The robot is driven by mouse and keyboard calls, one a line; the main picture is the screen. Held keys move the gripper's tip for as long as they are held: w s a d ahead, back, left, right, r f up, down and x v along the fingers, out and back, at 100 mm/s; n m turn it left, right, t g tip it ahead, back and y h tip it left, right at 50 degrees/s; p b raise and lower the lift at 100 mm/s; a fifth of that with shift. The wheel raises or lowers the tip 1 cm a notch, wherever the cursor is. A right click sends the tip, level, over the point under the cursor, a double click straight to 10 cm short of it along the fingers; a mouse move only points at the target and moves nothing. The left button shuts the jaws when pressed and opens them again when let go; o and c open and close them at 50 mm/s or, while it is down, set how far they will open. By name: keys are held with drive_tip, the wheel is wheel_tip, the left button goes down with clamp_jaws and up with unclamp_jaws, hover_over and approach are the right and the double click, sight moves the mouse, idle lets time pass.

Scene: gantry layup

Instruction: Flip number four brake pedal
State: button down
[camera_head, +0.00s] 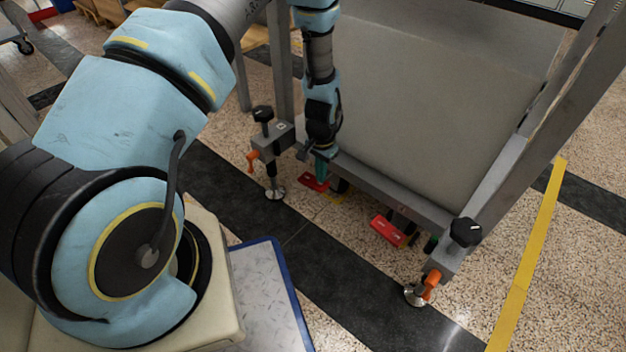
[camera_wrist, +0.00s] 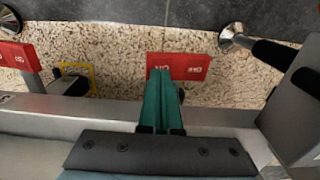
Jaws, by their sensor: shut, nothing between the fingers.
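My gripper (camera_head: 321,168) is shut and empty, its teal fingers pointing down in front of the grey frame beam. One red pedal (camera_head: 312,182) lies low at the fingertips, near the left foot. In the wrist view, the shut fingers (camera_wrist: 161,72) overlap the near edge of this red pedal (camera_wrist: 192,68); I cannot tell whether they touch it. It carries small white marks that I cannot read surely. A second red pedal (camera_head: 388,230) lies further right, and at the left edge of the wrist view (camera_wrist: 18,54). I cannot tell which is number four.
The grey beam (camera_wrist: 100,108) runs close behind the pedals. Black knobs (camera_head: 466,232), orange levers (camera_head: 432,284) and metal feet (camera_head: 275,193) stand at both frame corners. A yellow-edged part (camera_wrist: 92,76) sits between the pedals. The floor in front is clear.

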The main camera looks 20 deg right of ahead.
sight(320, 184)
drive_tip(key=shift+f+b, duration=0.5)
drive_tip(key=shift+f, duration=0.45)
idle(0.3)
drive_tip(key=shift+r, duration=0.1)
wheel_tip(320, 184, up, 7)
drive_tip(key=p, duration=0.6)
idle(0.6)
